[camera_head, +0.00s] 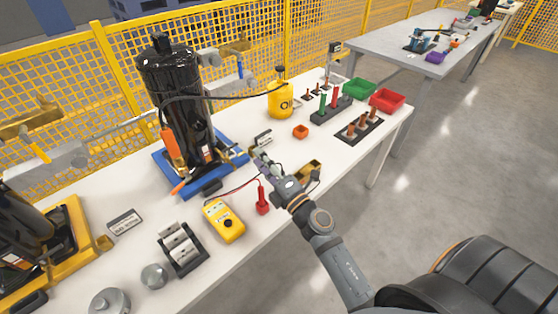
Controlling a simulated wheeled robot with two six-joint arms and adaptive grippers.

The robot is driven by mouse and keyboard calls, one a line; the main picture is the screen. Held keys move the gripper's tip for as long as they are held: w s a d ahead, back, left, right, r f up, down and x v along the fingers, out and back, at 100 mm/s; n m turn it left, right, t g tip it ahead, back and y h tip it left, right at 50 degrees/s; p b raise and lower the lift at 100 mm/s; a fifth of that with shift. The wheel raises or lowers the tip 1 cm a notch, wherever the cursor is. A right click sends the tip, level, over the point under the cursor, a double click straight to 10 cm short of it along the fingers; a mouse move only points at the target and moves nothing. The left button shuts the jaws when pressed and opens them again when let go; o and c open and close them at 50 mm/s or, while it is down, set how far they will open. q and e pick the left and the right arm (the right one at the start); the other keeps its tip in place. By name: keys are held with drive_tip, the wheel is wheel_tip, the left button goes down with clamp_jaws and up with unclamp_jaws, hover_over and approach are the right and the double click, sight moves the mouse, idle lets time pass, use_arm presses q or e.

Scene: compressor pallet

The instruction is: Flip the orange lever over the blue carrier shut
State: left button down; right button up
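The blue carrier (222,177) lies on the white table under a tall black compressor (172,75). An orange lever-like handle (168,144) stands nearly upright at the compressor's left front. A second, smaller orange piece (180,187) sticks out low at the carrier's front left; I cannot tell how the two connect. My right gripper (253,154) is just beyond the carrier's right end, apart from both orange pieces. Its fingers are small and partly hidden, so I cannot tell whether it is open or shut. My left gripper is not in view.
A yellow meter (224,221) with a red probe (262,198) lies in front. A yellow bottle (281,100), an orange cup (300,131) and red (387,101) and green (358,89) bins stand to the right. A yellow carrier (75,245) is at left. Yellow mesh fencing (110,85) runs behind.

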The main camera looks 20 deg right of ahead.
drive_tip(key=shift+s+d+r+m+h, duration=0.1)
drive_tip(key=shift+d+r+m+h, duration=0.05)
drive_tip(key=shift+d+m+h, duration=0.95)
